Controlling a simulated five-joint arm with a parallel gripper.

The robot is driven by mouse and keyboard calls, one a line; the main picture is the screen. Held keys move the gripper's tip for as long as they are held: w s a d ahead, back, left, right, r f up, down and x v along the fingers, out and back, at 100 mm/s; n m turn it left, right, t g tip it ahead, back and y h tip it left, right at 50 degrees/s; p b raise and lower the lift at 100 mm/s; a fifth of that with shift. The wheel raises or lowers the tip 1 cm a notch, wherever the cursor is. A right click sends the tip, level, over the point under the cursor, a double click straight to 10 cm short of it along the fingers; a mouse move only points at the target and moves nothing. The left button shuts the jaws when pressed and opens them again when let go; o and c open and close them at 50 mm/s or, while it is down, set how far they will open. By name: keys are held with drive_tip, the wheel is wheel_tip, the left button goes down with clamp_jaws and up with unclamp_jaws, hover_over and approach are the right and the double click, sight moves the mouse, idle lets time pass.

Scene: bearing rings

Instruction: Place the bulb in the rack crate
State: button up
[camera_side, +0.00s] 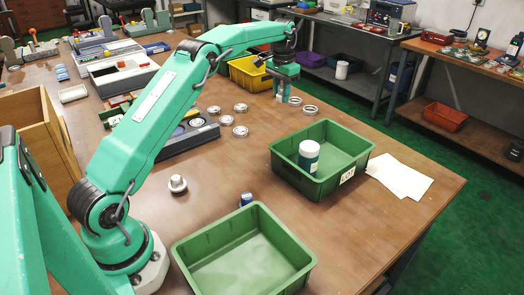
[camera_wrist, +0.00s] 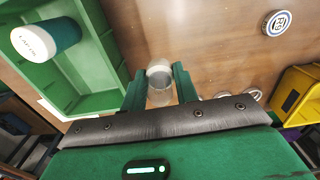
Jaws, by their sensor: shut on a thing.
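My gripper (camera_side: 282,97) hangs above the far part of the table, beyond the green crates. In the wrist view my gripper (camera_wrist: 160,88) is shut on a clear, rounded thing with a pale end, which looks like the bulb (camera_wrist: 159,78). In the side view the fingers mostly hide it. A green crate with a white label (camera_side: 318,191) stands at centre right; its inside also shows in the wrist view (camera_wrist: 112,72), left of the fingers. A second green crate (camera_side: 190,262) stands nearer and looks empty. I cannot tell which is the rack crate.
A white-capped green canister (camera_side: 309,157) stands in the labelled crate. White papers (camera_side: 399,177) lie to its right. Several metal rings (camera_side: 240,131) lie left of my gripper. A silver knob-like part (camera_side: 177,184) stands alone. A yellow bin (camera_side: 245,77) is behind.

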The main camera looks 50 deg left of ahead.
drive_tip(key=shift+r, duration=0.85)
drive_tip(key=s+d+r+m, duration=0.2)
drive_tip(key=s+d+m, duration=0.2)
drive_tip(key=d, duration=1)
drive_tip(key=s+d+r+m, duration=0.2)
drive_tip(key=s+d+m, duration=0.15)
drive_tip(key=d, duration=1.05)
drive_tip(key=s+d+m, duration=0.5)
drive_tip(key=s+d, duration=0.6)
drive_tip(key=s, duration=0.3)
drive_tip(key=s+d+f+m, duration=0.1)
drive_tip(key=s+f+m, duration=0.3)
drive_tip(key=s, duration=0.8)
drive_tip(key=s+d+f+m, duration=0.1)
drive_tip(key=s+f+m, duration=0.2)
drive_tip(key=s, duration=0.9)
drive_tip(key=shift+s+f+m, duration=0.3)
drive_tip(key=shift+f+m, duration=0.05)
drive_tip(key=shift+f, duration=0.8)
